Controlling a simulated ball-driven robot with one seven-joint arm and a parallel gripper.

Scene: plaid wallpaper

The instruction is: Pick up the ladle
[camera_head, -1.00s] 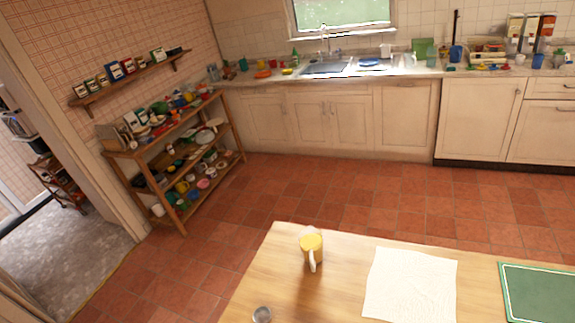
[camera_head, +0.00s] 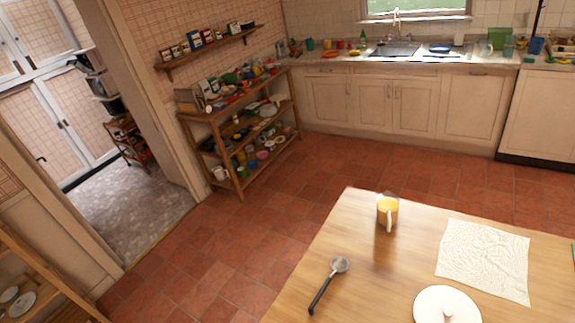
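A ladle (camera_head: 328,284) with a black handle and a round metallic head lies on the wooden table, near its left edge. Its head points up and to the right in the picture, and its handle points down and to the left. Nothing covers it. My gripper is not in view.
The wooden table (camera_head: 345,229) also bears a yellow mug (camera_head: 387,211), a white cloth (camera_head: 484,258) and a white round lid-like thing (camera_head: 447,304). Red tiled floor (camera_head: 215,262) lies free to the table's left. A full shelf rack (camera_head: 238,138) stands by the wall, beside a doorway.

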